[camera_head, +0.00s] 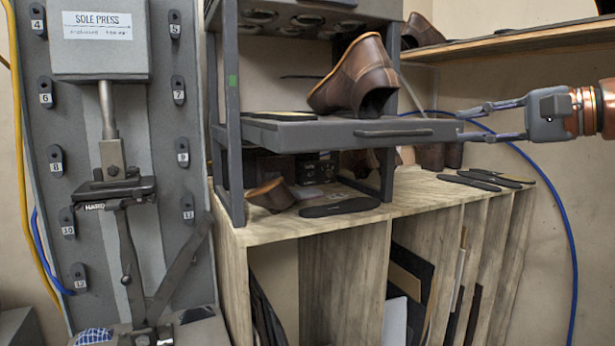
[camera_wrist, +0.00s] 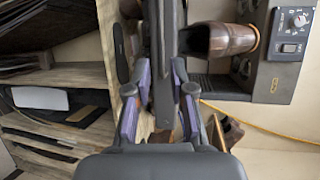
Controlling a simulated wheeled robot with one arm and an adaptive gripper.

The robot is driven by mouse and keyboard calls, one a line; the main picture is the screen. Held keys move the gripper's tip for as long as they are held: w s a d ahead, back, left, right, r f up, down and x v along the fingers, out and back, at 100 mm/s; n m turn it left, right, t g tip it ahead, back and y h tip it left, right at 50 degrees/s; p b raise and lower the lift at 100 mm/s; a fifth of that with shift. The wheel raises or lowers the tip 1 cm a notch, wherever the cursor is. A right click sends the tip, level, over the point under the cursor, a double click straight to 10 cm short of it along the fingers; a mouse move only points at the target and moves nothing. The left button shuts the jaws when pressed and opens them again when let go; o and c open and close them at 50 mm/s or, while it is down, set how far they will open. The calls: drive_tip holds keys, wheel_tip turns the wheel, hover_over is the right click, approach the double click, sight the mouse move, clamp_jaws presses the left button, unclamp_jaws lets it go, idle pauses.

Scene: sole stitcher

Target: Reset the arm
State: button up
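My gripper (camera_head: 462,124) is at the right in the head view, pointing left, its two fingers spread one above the other. The fingertips are at the right end of a grey shelf tray (camera_head: 345,135) with a dark handle on its front. In the wrist view, my gripper (camera_wrist: 160,75) has its fingers on either side of the tray's dark edge (camera_wrist: 162,30). Whether the fingertips touch the tray cannot be told. A brown shoe (camera_head: 357,75) sits on the tray, and a brown shoe also shows in the wrist view (camera_wrist: 225,40).
A wooden cabinet (camera_head: 300,222) with upright slots stands below. Flat dark soles (camera_head: 480,180) and another brown shoe piece (camera_head: 270,194) lie on its top. A sole press (camera_head: 100,45) stands left. A wooden shelf (camera_head: 510,42) is above my gripper. A blue hose runs behind it.

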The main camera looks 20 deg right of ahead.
drive_tip(key=shift+a, duration=0.1)
drive_tip(key=w+a+f+n+g+p, duration=0.1)
drive_tip(key=w+a+f+n+g, duration=0.2)
drive_tip(key=a+f, duration=0.6)
drive_tip(key=w+a+f+n+g, duration=0.2)
drive_tip(key=a+f+n+g, duration=0.3)
drive_tip(key=a, duration=0.8)
drive_tip(key=s+a+f+n+g+h+p, duration=0.15)
drive_tip(key=s+a+f, duration=0.3)
drive_tip(key=f, duration=0.45)
drive_tip(key=s+a+f+n+g+h, duration=0.1)
drive_tip(key=s+a+f+g+h, duration=0.3)
drive_tip(key=f, duration=0.6)
drive_tip(key=s+d+f+n+g+h, duration=0.1)
drive_tip(key=s+d+f, duration=0.4)
drive_tip(key=s+f, duration=0.7)
drive_tip(key=shift+s+d+n+g+h+p, duration=0.15)
drive_tip(key=shift+s+n+g+h+p, duration=0.25)
drive_tip(key=shift+s+n+g, duration=0.45)
